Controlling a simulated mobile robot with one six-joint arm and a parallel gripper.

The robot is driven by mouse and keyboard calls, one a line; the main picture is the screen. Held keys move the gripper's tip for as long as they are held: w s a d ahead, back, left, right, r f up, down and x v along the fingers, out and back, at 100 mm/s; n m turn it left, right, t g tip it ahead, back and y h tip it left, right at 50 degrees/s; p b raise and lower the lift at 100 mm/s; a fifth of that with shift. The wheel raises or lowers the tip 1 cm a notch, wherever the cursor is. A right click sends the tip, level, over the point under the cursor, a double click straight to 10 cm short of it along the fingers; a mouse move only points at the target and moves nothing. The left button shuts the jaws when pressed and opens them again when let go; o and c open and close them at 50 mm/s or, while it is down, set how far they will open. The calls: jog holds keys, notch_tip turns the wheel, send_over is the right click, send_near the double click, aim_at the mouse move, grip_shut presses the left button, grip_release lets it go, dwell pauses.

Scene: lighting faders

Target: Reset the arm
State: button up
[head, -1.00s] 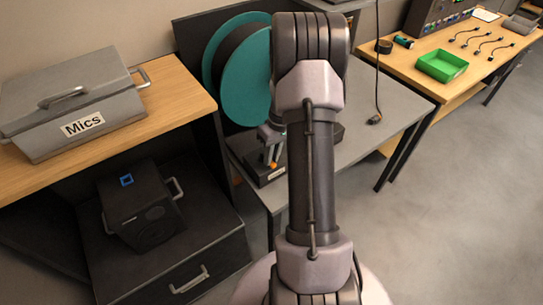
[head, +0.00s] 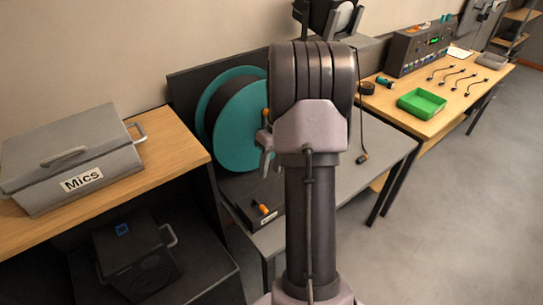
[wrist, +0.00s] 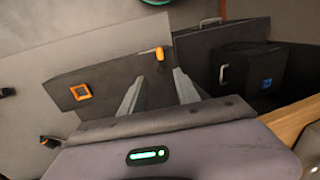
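My gripper (head: 265,160) shows partly behind my arm in the head view, above the grey table. In the wrist view my gripper (wrist: 160,75) has its two fingers apart with nothing between them, so it is open. Beyond the fingertips is a dark box with an orange knob (wrist: 160,53) and an orange square (wrist: 80,91). In the head view the orange knob (head: 264,208) is below my gripper and apart from it. My arm hides part of the table and of the teal cable reel (head: 240,130).
A grey Mics case (head: 75,150) sits on the wooden bench at left, with a black speaker (head: 138,262) below. A green tray (head: 422,102), several short cables and a control console (head: 422,45) are on the far desk. A cable hangs by my arm. Floor at right is clear.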

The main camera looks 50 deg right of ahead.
jog(key=shift+d+r, duration=0.2)
jog(key=shift+r, duration=0.85)
